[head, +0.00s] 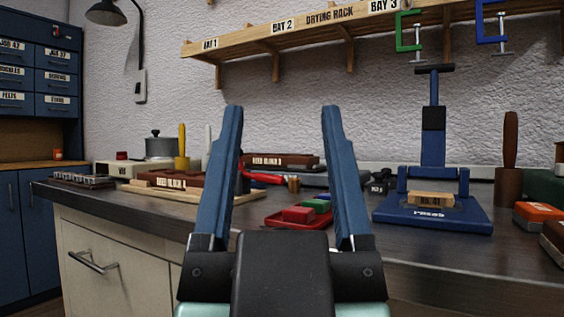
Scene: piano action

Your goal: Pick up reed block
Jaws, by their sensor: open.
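A dark red-brown block with a "REED BLOCK" label (172,181) lies on a pale wooden board on the bench at left. A second dark red-brown block with a similar label (284,160) lies further back, seen between my fingers. The last character of each label is too small to read surely. My gripper (282,110) is open and empty in the foreground, its blue fingers pointing up and away. It appears nearer to me than both blocks. My left finger hides some of the bench between them.
The dark bench (420,256) holds a red tray (290,222) with coloured blocks, a blue press (433,214), a pot (160,146) and upright-handled tools. A wooden drying rack (330,34) hangs above, with a green clamp (401,32) and a blue clamp (480,25). A drawer handle (93,263) juts out at left.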

